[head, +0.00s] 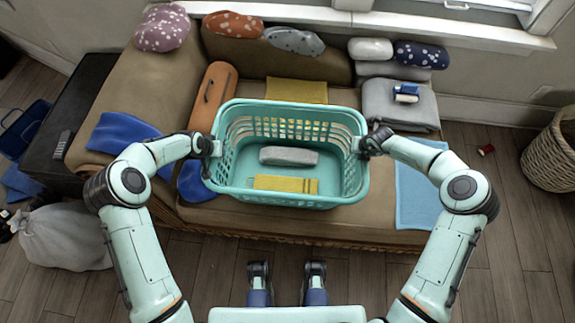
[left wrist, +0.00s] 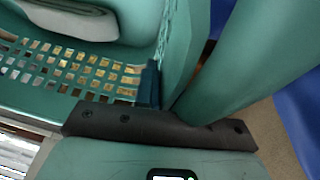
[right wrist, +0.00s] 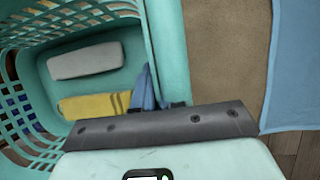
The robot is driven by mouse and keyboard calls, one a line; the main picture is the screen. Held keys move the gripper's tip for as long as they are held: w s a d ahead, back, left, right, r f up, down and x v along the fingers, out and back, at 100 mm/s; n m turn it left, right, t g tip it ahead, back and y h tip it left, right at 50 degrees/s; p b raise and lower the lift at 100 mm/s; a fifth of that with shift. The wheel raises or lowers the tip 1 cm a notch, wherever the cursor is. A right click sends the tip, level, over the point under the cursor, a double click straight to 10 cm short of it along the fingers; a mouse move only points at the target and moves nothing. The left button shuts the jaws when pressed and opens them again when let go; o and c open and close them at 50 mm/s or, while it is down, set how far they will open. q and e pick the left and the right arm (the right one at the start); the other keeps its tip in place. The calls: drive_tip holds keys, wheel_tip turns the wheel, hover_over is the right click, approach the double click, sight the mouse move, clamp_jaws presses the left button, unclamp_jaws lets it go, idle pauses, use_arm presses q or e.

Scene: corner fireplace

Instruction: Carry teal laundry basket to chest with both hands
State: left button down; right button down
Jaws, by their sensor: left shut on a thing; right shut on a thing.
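The teal laundry basket (head: 290,198) is held level between my two arms, in front of and over the sofa seat in the head view. Inside it lie a folded grey cloth (head: 288,156) and a folded yellow cloth (head: 285,185). My left gripper (head: 213,148) is shut on the basket's left rim. My right gripper (head: 364,146) is shut on its right rim. In the right wrist view the rim (right wrist: 165,50) runs between the fingers, with both cloths inside. The left wrist view shows the rim (left wrist: 195,70) close up. The basket hides part of the seat.
The brown sofa (head: 270,62) carries cushions, an orange bolster (head: 213,98), blue cloths (head: 122,132) and a grey folded blanket (head: 400,105). A dark chest-like box (head: 75,125) with a remote stands left. A wicker basket (head: 550,155) stands right. A grey sack (head: 62,237) lies lower left.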

use_arm(q)
drive_tip(key=shift+r, duration=0.15)
use_arm(e)
drive_tip(key=shift+w+r, duration=0.1)
drive_tip(key=shift+r, duration=0.05)
